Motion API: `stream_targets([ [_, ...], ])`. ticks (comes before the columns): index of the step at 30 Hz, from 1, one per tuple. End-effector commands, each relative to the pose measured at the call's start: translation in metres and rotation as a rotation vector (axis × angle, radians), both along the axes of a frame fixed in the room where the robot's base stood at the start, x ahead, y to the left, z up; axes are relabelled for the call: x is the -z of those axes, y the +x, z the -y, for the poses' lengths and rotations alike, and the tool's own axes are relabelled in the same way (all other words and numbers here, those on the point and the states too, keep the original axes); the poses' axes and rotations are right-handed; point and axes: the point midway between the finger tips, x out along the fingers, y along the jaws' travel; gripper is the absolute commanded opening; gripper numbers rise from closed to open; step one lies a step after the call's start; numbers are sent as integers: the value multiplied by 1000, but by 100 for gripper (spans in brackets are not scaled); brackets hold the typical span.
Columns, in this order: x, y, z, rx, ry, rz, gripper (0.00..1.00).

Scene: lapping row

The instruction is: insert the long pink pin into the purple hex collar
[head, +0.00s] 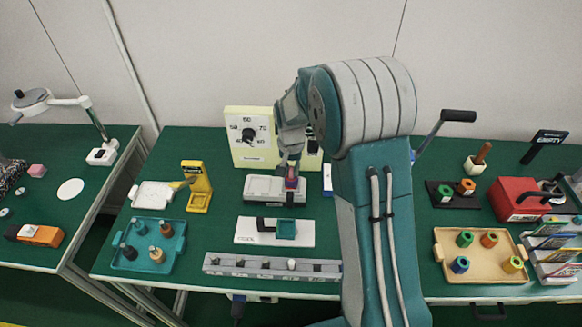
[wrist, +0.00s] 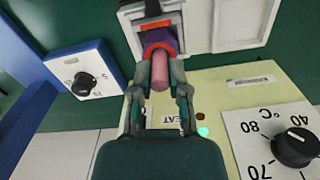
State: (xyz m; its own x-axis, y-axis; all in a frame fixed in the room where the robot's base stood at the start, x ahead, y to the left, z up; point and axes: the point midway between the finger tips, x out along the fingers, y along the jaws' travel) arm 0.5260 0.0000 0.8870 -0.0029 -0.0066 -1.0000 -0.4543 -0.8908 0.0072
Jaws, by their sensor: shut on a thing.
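The long pink pin (wrist: 159,72) is between the fingers of my gripper (wrist: 160,75) in the wrist view, its near end toward the palm. My gripper is shut on it. The pin's far end overlaps the orange-red ringed mouth of the purple hex collar (wrist: 171,36); I cannot tell how deep it sits. The collar is at the pale fixture (wrist: 200,18) on the bench. In the head view my gripper (head: 291,170) points down over this fixture (head: 262,188), and pin and collar are too small to separate.
A cream dial panel (head: 242,155) stands behind the fixture. A white plate with a green block (head: 286,229) and a grey rail (head: 240,264) lie in front. A yellow stand (head: 198,190) and teal tray (head: 136,265) are left; a tan tray (head: 455,275) and red box (head: 515,203) are right.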

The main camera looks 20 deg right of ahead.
Motion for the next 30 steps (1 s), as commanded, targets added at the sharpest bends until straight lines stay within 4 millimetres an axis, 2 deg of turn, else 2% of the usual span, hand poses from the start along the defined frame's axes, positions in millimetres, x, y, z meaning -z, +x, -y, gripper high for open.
stream_targets([
  [7,5,0,0,0,0,-1,0],
  [8,5,0,0,0,0,-1,35],
  [9,5,0,0,0,0,-1,52],
  [10,5,0,0,0,0,-1,61],
  [23,1,0,0,0,0,1,61],
  [26,-12,1,0,0,0,2,61],
  [30,-41,1,-1,0,0,4,61],
])
